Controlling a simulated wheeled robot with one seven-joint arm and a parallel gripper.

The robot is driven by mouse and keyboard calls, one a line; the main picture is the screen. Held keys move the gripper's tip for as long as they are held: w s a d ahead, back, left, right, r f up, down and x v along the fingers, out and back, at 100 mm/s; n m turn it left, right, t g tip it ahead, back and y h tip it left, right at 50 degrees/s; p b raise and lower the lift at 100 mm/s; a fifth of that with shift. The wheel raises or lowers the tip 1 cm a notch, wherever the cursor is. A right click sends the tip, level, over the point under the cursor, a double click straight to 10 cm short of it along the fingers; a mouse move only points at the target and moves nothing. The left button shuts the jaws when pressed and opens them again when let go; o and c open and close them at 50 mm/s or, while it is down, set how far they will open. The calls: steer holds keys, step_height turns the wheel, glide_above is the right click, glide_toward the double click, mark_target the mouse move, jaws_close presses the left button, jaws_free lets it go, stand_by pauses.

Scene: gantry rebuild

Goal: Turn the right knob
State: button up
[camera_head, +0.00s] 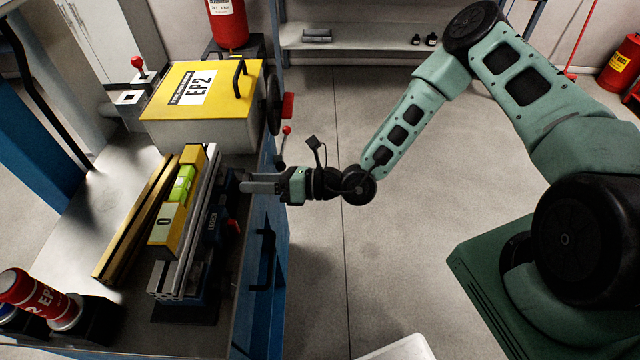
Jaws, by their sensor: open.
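I cannot tell for sure which part is the right knob. A dark round handwheel (273,103) stands on the right side of the yellow-topped EP2 box (185,127). A small lever with a red ball end (286,130) sits just below it. A small red part (233,227) shows on the right side of the rail fixture (208,215). My gripper (243,187) points left, its fingers at the upper right side of the fixture. It is open, with nothing seen between the fingers. Whether the fingertips touch the fixture cannot be told.
The fixture holds a yellow block with a green middle part (182,185). A brass-coloured bar (135,220) lies to its left. A red-topped lever (137,63) is at the back.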

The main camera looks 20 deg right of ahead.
steer(key=s+d+n+b, duration=0.3)
steer(key=d+b, duration=0.2)
steer(key=d, duration=0.3)
steer(key=s+d+n+b, duration=0.4)
steer(key=d+b, duration=0.1)
steer(key=d, duration=0.2)
steer(key=shift+s+d+f+t+y, duration=0.2)
steer(key=shift+d+t+y, duration=0.1)
steer(key=shift+d, duration=0.1)
steer(key=shift+r, duration=0.1)
